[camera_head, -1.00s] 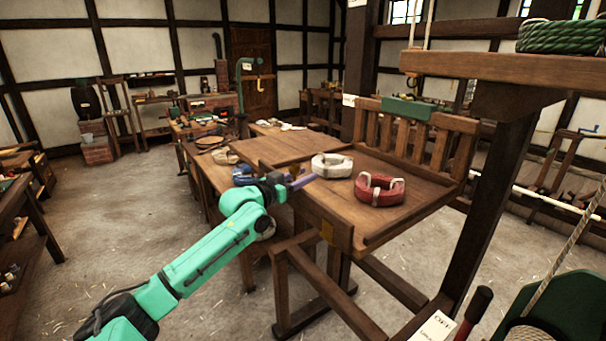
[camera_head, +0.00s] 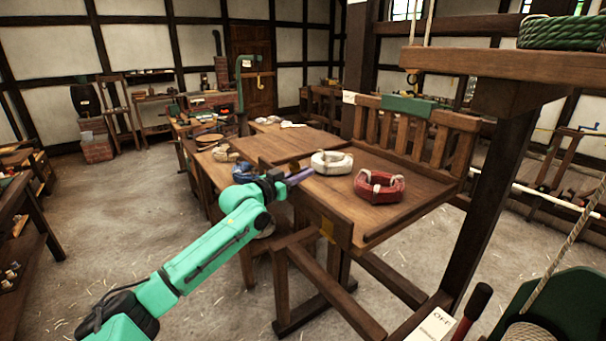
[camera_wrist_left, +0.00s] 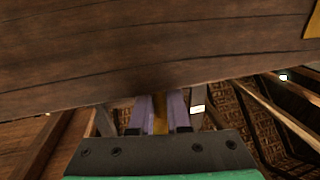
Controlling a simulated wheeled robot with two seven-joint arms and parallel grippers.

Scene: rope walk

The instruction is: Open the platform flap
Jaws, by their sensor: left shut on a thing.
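The wooden platform (camera_head: 400,216) stands on a timber frame, with a slatted rail along its back. A flat wooden panel (camera_head: 290,147) lies at its left side and looks like the flap, though I cannot be sure. My left gripper (camera_head: 297,178) is at the platform's left edge, purple fingers against the wood. In the left wrist view, the fingers (camera_wrist_left: 160,112) are shut on a narrow brass-coloured piece (camera_wrist_left: 160,117) below a broad dark board (camera_wrist_left: 150,55). Where that piece attaches is hidden. My right gripper is not in view.
A white rope coil (camera_head: 331,163) and a red rope coil (camera_head: 379,187) lie on the platform. A dark post and beam (camera_head: 500,62) with a green coil (camera_head: 562,34) stand at right. A black-handled lever (camera_head: 474,310) is at lower right.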

